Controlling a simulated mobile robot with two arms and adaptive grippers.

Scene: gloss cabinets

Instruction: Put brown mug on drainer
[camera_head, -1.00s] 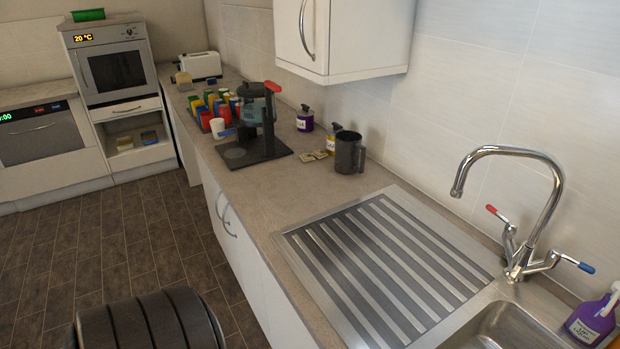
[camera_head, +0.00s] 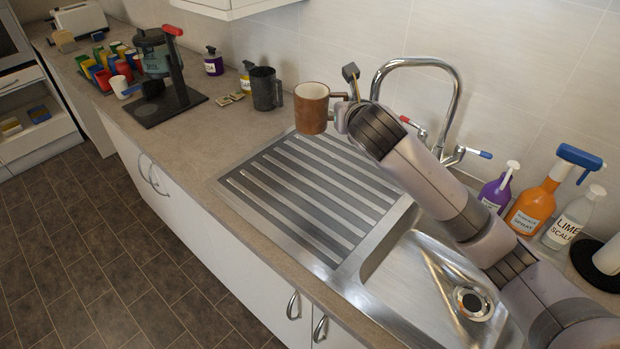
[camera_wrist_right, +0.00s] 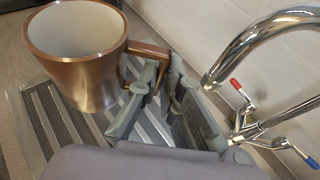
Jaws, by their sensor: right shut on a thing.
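The brown mug (camera_head: 311,110) is upright, with a pale inside, above the back part of the ridged metal drainer (camera_head: 290,215). My right gripper (camera_head: 340,110) is shut on the mug's handle, at the mug's right side. In the right wrist view the copper-brown mug (camera_wrist_right: 78,62) is at upper left, its handle between my right fingers (camera_wrist_right: 152,82). The drainer (camera_wrist_right: 55,130) shows below it there. The mug appears to be held above the drainer; the exact gap to it cannot be told. My left gripper is not in view.
The drainer is bare. The chrome tap (camera_head: 455,95) stands close behind my right arm, and the sink (camera_head: 400,270) lies right of the drainer. A dark grey mug (camera_head: 265,90) stands beyond the drainer. A coffee maker (camera_head: 165,75) is farther left; spray bottles (camera_head: 530,208) stand at right.

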